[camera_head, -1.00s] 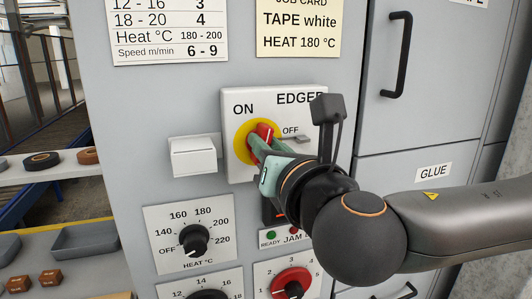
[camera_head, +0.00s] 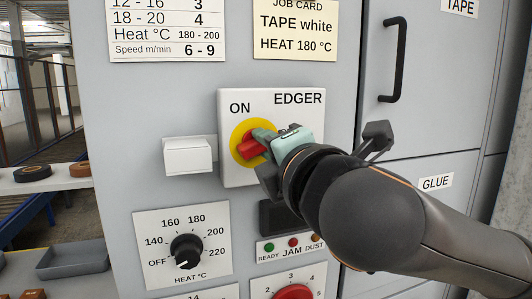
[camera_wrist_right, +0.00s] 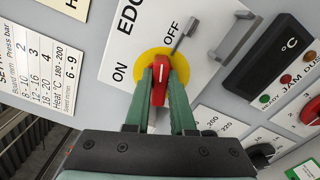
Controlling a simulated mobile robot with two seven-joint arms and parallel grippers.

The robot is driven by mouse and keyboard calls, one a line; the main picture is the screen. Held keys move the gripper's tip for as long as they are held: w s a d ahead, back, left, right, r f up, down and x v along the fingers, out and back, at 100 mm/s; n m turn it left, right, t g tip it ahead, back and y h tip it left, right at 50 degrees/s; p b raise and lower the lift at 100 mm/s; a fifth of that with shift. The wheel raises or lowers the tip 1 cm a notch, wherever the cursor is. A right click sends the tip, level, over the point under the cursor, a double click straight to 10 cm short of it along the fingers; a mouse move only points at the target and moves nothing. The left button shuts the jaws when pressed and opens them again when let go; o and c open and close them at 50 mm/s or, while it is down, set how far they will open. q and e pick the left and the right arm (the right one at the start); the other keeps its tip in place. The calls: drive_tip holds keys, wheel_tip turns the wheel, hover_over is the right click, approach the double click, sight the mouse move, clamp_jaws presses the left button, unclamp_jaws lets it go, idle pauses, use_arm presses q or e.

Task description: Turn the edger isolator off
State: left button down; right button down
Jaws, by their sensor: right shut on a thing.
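The edger isolator is a white plate (camera_head: 232,172) marked ON and EDGER, with a round yellow disc (camera_head: 237,134) and a red handle (camera_head: 250,148). In the head view the handle lies tilted, near horizontal. My right gripper (camera_head: 262,142) is shut on the handle and hides its right end and the OFF mark. In the right wrist view the red handle (camera_wrist_right: 159,82) sits between the two green fingers, with ON to the left of the yellow disc (camera_wrist_right: 178,62) and OFF above it. A grey tab (camera_wrist_right: 186,34) stands beside OFF. My left gripper is not in view.
A white box (camera_head: 187,155) sticks out left of the plate. Below are a heat dial (camera_head: 187,250), a dark display (camera_head: 280,217), the JAM lamps (camera_head: 293,243) and a red knob (camera_head: 294,292). A cabinet door handle (camera_head: 394,60) is at upper right.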

drive_tip(key=shift+f+m+b, duration=0.15)
drive_tip(key=shift+m+b, duration=0.35)
drive_tip(key=shift+m, duration=1.7)
drive_tip(key=c, duration=0.8)
unclamp_jaws()
drive_tip(key=shift+o, duration=0.2)
drive_tip(key=shift+s+d, duration=0.1)
drive_tip(key=shift+s, duration=0.05)
